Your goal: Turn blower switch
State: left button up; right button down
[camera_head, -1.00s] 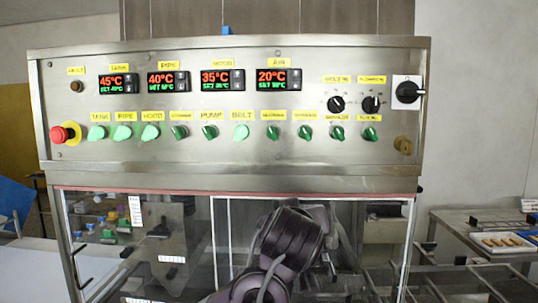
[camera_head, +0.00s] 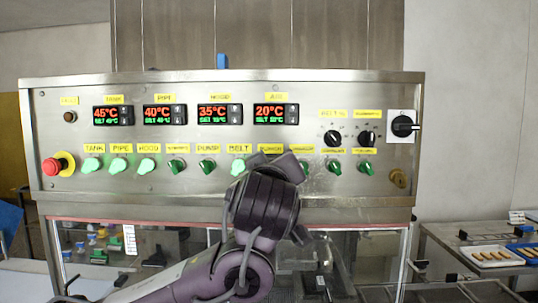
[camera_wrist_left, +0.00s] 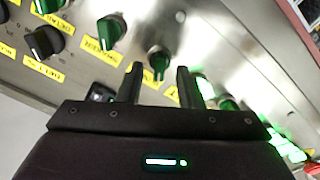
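The control panel (camera_head: 60,120) carries a row of green rotary switches with yellow labels. Most labels are too blurred for me to tell which switch is the blower's. My right gripper is not in view.
A red emergency button (camera_head: 52,167) is at the panel's left end. Two black knobs (camera_head: 333,138) (camera_head: 367,138) and a black main switch (camera_head: 403,126) are at the right. A table with a tray (camera_head: 490,257) stands at the lower right.

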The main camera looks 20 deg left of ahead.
pick_arm(q)
jog(key=shift+w+a, duration=0.1)
jog(key=shift+w, duration=0.4)
grip_shut()
jog(key=shift+f, duration=0.1)
